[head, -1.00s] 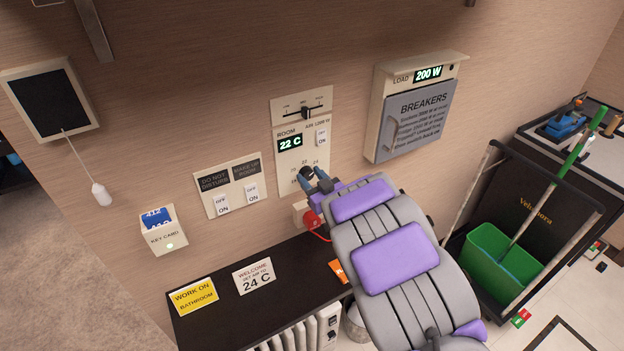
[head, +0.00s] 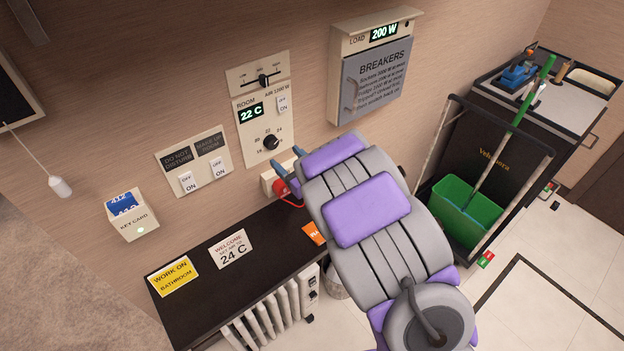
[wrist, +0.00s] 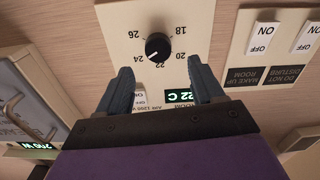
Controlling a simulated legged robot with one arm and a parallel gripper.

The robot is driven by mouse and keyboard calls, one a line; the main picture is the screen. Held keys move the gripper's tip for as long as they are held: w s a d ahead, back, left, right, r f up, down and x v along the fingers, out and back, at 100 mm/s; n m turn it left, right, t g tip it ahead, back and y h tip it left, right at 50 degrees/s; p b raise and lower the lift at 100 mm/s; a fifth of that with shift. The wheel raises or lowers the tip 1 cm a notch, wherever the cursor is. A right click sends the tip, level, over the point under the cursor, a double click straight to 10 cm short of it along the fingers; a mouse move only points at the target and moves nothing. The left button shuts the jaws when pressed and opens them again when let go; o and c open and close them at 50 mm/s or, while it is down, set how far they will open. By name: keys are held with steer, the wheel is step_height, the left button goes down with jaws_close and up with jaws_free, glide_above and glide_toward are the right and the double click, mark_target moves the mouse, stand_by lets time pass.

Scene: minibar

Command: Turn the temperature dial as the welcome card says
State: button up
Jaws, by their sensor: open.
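The temperature dial (head: 271,142) is a black round knob on the pale ROOM panel (head: 252,162), whose display (head: 251,112) reads 22 C. In the wrist view the dial (wrist: 158,46) appears upside down, ringed by numbers 18 to 26. Its white mark seems to point between 22 and 24. The welcome card (head: 231,248) lies on the dark shelf and shows 24 C. My gripper (head: 291,168) is open and empty, just below and right of the dial, apart from it. In the wrist view its blue fingers (wrist: 160,75) point toward the dial without enclosing it.
A slider (head: 263,80) and an AIR switch (head: 283,103) sit above the dial. A red plug (head: 281,187) is in the socket below it. Light switches (head: 202,175) are to the left, the breaker box (head: 372,85) to the right. A radiator (head: 268,318) stands under the shelf (head: 205,290).

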steer(key=p+v, duration=0.1)
steer(key=p, duration=0.2)
steer(key=p+v, duration=0.1)
steer(key=p, duration=0.2)
steer(key=shift+s+d+r, duration=0.15)
steer(key=shift+d+r, duration=0.1)
steer(key=shift+d, duration=0.1)
steer(key=shift+s+d+p, duration=0.1)
steer(key=shift+s+p, duration=0.1)
steer(key=shift+p, duration=0.9)
steer(key=p+v, duration=0.7)
steer(key=shift+s+d, duration=0.15)
steer(key=shift+s, duration=0.2)
steer(key=shift+f, duration=0.2)
